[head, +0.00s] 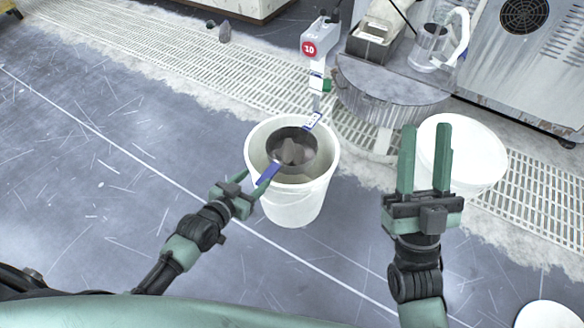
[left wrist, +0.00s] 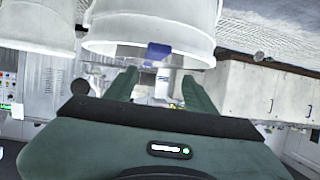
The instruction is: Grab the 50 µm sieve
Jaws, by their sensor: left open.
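A round sieve (head: 291,147) with a dark inside and a greyish heap in it sits in the mouth of a white bucket (head: 298,208). Its mesh size cannot be read. A blue tab (head: 269,172) sticks out over the near rim, and a white and blue tab (head: 313,121) lies at the far rim. My left gripper (head: 257,177) is open at the near blue tab. In the left wrist view the blue tab (left wrist: 157,51) shows beyond and between the open fingers; contact cannot be told. My right gripper (head: 426,128) is open and empty, fingers pointing away, right of the bucket.
A second white bucket (head: 480,165) stands behind my right gripper. A post with a red sign reading 10 (head: 309,49) rises behind the first bucket, beside a round grey platform (head: 385,95) holding a clear jug (head: 430,45). The floor left of the bucket is clear.

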